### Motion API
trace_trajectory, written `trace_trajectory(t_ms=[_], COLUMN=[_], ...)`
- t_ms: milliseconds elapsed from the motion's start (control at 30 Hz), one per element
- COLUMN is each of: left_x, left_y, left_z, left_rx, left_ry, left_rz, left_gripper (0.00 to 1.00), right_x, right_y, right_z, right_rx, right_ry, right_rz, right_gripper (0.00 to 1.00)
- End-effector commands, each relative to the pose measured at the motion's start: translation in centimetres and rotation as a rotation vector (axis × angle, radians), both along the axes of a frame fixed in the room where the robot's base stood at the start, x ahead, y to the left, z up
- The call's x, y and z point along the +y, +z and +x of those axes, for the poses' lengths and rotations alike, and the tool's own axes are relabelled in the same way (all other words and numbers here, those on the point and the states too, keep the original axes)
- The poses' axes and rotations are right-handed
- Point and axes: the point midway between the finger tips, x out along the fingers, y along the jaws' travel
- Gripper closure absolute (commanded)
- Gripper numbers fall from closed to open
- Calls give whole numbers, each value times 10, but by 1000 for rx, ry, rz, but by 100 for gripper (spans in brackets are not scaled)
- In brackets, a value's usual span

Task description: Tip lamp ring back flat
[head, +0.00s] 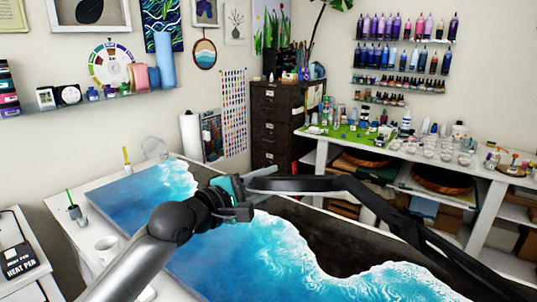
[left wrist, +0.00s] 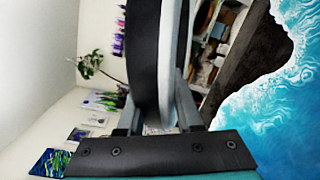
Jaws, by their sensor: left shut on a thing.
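The lamp ring (head: 300,184) shows in the head view as a dark, narrow band seen nearly edge-on, above the painted panel (head: 230,240). A dark arm runs on from it toward the lower right; where ring and arm join is hard to tell. My left gripper (head: 243,197) is shut on the ring's left end. In the left wrist view the ring (left wrist: 143,60) stands between the fingers (left wrist: 155,120), with a black side and a pale side. How far the ring is tilted is unclear. My right gripper is not in view.
The blue and white wave panel covers most of the table below. A shelf bench (head: 440,168) with bottles and cups stands at back right.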

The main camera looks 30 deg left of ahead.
Motion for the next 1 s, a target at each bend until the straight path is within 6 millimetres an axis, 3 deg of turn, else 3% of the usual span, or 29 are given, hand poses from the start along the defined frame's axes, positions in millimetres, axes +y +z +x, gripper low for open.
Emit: trace_trajectory(t_ms=[300, 733, 767, 1000], left_x=[-4, -4, -4, -4], left_y=[-22, -24, -24, -24], left_z=[-2, -2, -2, -2], left_rx=[42, 45, 45, 45], left_ry=[-1, -2, -2, -1], left_rz=[-82, -88, -88, -87], left_gripper=[100, 100, 62, 36], right_x=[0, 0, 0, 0], right_y=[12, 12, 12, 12], right_z=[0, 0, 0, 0], right_rx=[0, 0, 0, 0], right_ry=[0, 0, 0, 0], right_rz=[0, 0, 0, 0], right_gripper=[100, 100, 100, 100])
